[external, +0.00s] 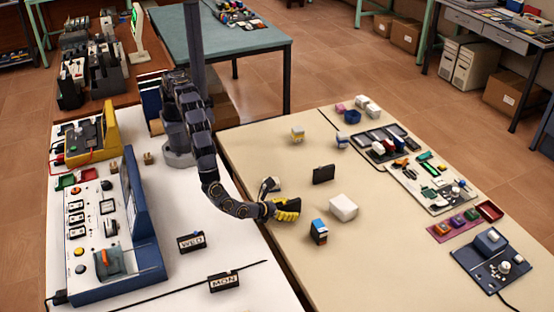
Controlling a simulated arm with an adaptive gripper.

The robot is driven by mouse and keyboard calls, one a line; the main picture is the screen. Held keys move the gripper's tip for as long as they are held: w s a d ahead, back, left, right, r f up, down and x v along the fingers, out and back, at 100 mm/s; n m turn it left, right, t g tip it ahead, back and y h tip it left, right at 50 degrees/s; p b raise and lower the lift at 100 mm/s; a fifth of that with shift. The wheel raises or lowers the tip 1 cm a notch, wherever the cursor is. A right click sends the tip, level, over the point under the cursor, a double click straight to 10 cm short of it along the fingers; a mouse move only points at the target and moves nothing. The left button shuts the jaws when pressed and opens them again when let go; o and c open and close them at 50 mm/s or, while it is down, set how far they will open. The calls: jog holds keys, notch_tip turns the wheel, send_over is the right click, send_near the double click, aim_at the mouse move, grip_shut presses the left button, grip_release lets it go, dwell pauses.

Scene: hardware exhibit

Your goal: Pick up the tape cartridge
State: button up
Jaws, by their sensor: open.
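A black, flat, box-shaped object (323,174) that looks like the tape cartridge stands upright on the cream tabletop (385,235). It is small here, so I cannot be sure what it is. My gripper (292,208), with yellow fingers, is open near the left edge of this tabletop. It is in front and to the left of the black object, apart from it. The space between the fingers is hard to see, but I see nothing held.
Trays (383,146) line the far right. A blue-framed panel (128,235) stands left. Bare tabletop lies in front.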

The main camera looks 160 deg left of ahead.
grip_shut()
jog(key=shift+r, duration=0.1)
dwell(0.3)
jog(key=shift+r, duration=0.2)
jog(key=r, duration=0.3)
jog(key=shift+s+d+r, duration=0.2)
jog(key=shift+s+r, duration=0.05)
jog(key=shift+r, duration=0.05)
jog(key=s+d+r, duration=0.6)
jog(key=s+r, duration=0.2)
jog(key=s, duration=0.4)
jog(key=shift+r, duration=0.4)
